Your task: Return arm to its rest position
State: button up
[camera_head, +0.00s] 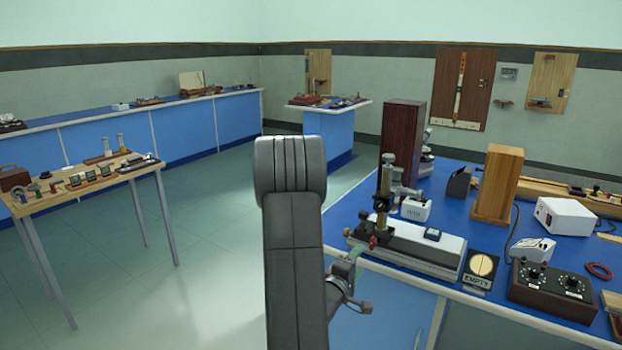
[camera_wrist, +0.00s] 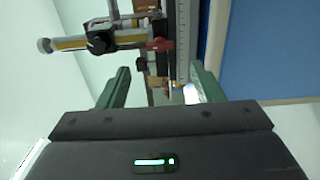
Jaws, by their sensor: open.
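My grey arm (camera_head: 292,220) rises through the middle of the head view. My gripper (camera_wrist: 160,88) shows in the wrist view with its two green fingers spread apart, and nothing is clearly held between them. In the head view the gripper (camera_head: 350,268) is partly hidden behind the arm, close to the front edge of the blue bench. A brass microscope-like instrument (camera_head: 384,200) stands on a pale base with a dark knob and a red part. It also shows in the wrist view (camera_wrist: 95,42), beyond the fingers.
A wooden table (camera_head: 140,172) stands left. Open floor (camera_head: 200,270) lies between.

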aim_at(371, 245)
jog(key=x, duration=0.8)
jog(key=shift+w+d+p, duration=0.25)
jog(key=shift+p, duration=0.1)
jog(key=shift+s, duration=0.1)
